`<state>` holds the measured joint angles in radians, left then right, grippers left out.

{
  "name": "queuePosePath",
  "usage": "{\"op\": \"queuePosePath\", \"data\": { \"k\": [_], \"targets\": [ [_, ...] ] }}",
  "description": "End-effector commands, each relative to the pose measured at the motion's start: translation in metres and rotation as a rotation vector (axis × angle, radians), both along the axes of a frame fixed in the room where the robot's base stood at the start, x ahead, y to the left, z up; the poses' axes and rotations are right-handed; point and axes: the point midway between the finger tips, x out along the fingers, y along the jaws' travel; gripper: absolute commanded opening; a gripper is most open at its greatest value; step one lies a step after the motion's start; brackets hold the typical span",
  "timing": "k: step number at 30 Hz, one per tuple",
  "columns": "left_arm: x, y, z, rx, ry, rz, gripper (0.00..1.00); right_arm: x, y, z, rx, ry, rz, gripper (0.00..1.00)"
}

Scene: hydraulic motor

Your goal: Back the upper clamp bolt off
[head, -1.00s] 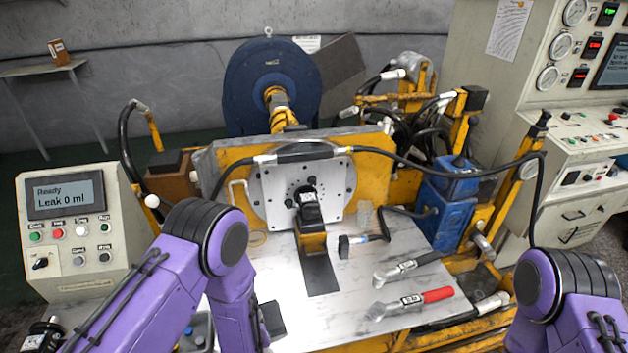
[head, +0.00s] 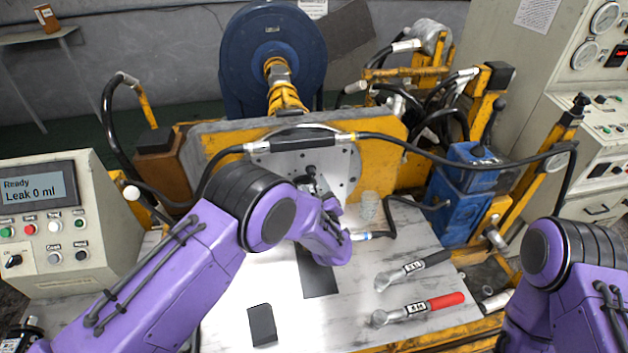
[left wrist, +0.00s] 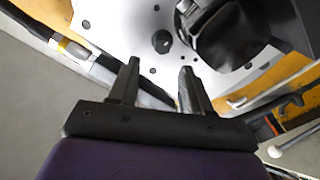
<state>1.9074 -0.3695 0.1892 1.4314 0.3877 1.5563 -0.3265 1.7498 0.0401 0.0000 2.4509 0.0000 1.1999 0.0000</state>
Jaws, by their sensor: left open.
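The pale metal mounting plate (head: 347,172) stands upright on the yellow block, partly hidden by my left arm. A dark bolt head (head: 310,170) shows on it, and a dark round bolt head (left wrist: 161,41) shows on the plate in the left wrist view. I cannot tell for certain that these are the upper clamp bolt. The black motor (left wrist: 232,38) sits right of that bolt head in the wrist view. My left gripper (left wrist: 158,72) is open and empty, its fingers pointing toward the plate, apart from the bolt head. My right gripper is out of view.
A black hose (head: 400,151) arches in front of the plate's top. Two wrenches, black-handled (head: 412,268) and red-handled (head: 420,308), lie on the metal table (head: 350,320). A black pad (head: 262,325) lies at its front.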

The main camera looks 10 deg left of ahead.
Motion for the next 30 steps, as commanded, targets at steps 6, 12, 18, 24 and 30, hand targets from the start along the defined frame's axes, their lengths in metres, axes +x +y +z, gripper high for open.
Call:
{"op": "queuePosePath", "data": {
  "k": [6, 12, 18, 24, 30],
  "targets": [
    [0.035, 0.015, -0.004, -0.001, 0.000, 0.001, 0.48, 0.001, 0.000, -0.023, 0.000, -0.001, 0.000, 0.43],
    [0.043, 0.015, -0.001, 0.000, 0.001, -0.004, 0.48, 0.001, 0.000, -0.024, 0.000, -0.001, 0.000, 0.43],
    [0.043, 0.015, -0.001, 0.001, 0.001, -0.004, 0.32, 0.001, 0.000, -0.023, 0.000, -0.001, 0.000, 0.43],
    [0.043, 0.015, -0.001, 0.000, 0.002, -0.005, 0.00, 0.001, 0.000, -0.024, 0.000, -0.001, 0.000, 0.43],
    [0.043, 0.015, -0.002, -0.009, -0.002, -0.006, 0.00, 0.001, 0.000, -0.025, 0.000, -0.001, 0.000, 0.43]
  ]
}}
